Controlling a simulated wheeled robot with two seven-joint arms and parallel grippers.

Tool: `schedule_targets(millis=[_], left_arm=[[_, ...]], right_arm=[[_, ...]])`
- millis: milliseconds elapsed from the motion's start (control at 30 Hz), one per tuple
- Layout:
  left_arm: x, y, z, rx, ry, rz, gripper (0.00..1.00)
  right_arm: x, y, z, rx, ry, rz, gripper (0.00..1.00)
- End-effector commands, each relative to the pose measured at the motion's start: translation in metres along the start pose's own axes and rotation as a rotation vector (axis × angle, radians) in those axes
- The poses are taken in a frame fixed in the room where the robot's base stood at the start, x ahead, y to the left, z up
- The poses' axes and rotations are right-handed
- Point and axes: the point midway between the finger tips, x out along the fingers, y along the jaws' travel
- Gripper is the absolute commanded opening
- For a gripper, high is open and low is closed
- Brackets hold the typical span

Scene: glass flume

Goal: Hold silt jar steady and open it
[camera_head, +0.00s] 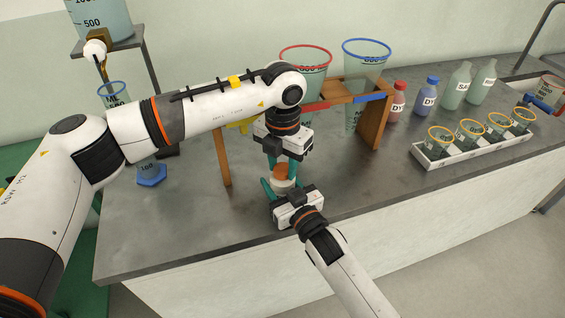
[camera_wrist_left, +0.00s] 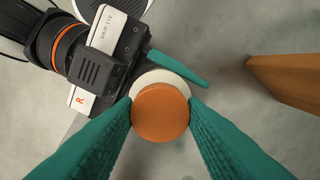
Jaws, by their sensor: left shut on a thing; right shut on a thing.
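The silt jar (camera_head: 284,185) stands on the grey bench near its front edge, pale with an orange lid (camera_head: 282,170). My left gripper (camera_head: 281,166) points down from above, its teal fingers shut on either side of the lid. In the left wrist view the round orange lid (camera_wrist_left: 160,112) sits between the fingertips, with the jar's white rim (camera_wrist_left: 163,77) showing past it. My right gripper (camera_head: 282,188) reaches in from the front and is shut on the jar body. Its fingers hide much of the jar, so I cannot see its contents. The lid appears on the jar.
A wooden stand (camera_head: 374,122) holding red-rimmed (camera_head: 305,68) and blue-rimmed (camera_head: 366,55) funnel-like vessels is close behind the grippers. Several bottles (camera_head: 428,95) and a white rack (camera_head: 470,150) of yellow-rimmed cups are at right. A blue-based cylinder (camera_head: 151,176) stands left. The bench right of the jar is clear.

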Motion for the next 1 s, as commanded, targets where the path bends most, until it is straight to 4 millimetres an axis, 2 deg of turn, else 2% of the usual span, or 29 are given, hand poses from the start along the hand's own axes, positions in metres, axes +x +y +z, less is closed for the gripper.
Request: schedule_targets(millis=[500,700,833,1000], left_arm=[[-0.0008,-0.0001,-0.0004,-1.156,0.0,0.0,0.1],[-0.0013,-0.0001,-0.0007,-1.548,0.001,0.001,0.1],[-0.0012,-0.0003,-0.0007,-1.689,0.001,0.001,0.1],[-0.0013,-0.0004,-0.0007,-1.72,0.002,0.001,0.1]], right_arm=[[-0.0002,-0.0003,-0.001,0.0,0.002,-0.001,0.0],[-0.0002,-0.0002,-0.0009,0.0,0.002,0.0,0.0],[-0.0002,-0.0001,-0.0009,-0.001,0.002,0.0,0.0],[-0.0002,0.0,-0.0009,-0.001,0.002,0.0,0.0]])
